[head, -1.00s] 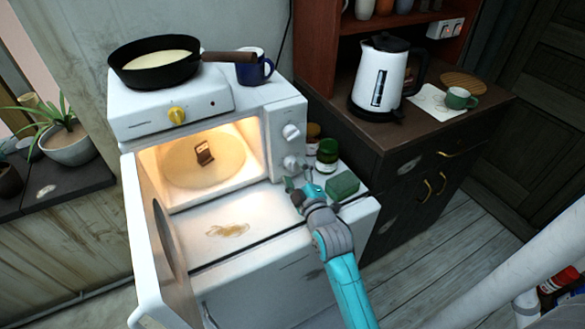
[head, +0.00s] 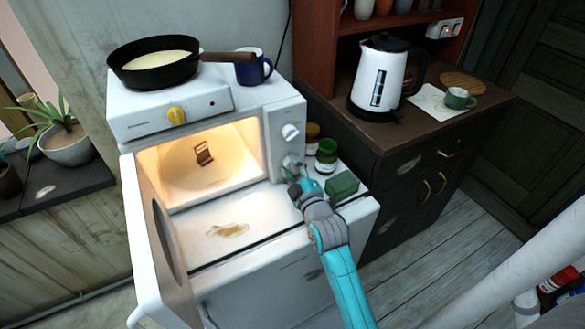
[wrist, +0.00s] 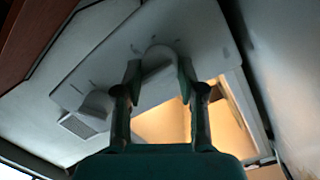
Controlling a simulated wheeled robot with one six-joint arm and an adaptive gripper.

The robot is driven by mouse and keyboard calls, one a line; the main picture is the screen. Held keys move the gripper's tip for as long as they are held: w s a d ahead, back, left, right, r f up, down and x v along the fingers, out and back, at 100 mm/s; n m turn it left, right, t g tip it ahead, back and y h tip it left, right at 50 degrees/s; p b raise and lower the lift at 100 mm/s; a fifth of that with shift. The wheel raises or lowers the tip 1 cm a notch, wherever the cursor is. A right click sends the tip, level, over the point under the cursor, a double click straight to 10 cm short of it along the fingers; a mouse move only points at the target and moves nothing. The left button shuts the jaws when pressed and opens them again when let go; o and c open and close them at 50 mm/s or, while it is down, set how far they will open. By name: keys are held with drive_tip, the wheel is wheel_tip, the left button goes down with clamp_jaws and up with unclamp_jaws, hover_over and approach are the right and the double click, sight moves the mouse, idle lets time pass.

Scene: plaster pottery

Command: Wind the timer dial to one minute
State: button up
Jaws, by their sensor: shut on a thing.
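A white microwave (head: 270,105) has two white dials on its front panel. The upper dial (head: 290,132) is clear of my arm. My gripper (head: 292,172) is at the lower dial (head: 289,160) and partly hides it. In the wrist view, my gripper (wrist: 158,72) has one finger on each side of the lower dial (wrist: 160,54) and is shut on it. The upper dial (wrist: 97,103) also shows there, to the left. Marks surround the dials, but the setting is too small to read.
The microwave door (head: 152,240) hangs open at the left, and the cavity is lit, with a brown piece (head: 204,153) inside. Two jars (head: 326,156) and a green block (head: 342,186) stand close to the right of my gripper. A frying pan (head: 155,78) sits on top.

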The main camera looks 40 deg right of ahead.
drive_tip(key=m, duration=0.5)
drive_tip(key=shift+d+r+m, duration=0.1)
drive_tip(key=shift+m, duration=0.2)
drive_tip(key=m+y, duration=0.1)
drive_tip(key=m, duration=0.4)
drive_tip(key=shift+d+g, duration=0.1)
drive_tip(key=shift+g, duration=0.3)
drive_tip(key=m+y, duration=0.1)
drive_tip(key=m, duration=0.4)
drive_tip(key=shift+d, duration=0.15)
drive_tip(key=m+y, duration=0.1)
drive_tip(key=m, duration=0.3)
drive_tip(key=shift+s, duration=0.1)
drive_tip(key=shift+m+t, duration=0.3)
drive_tip(key=shift+m, duration=0.1)
drive_tip(key=o, duration=1.1)
drive_tip(key=shift+o, duration=0.2)
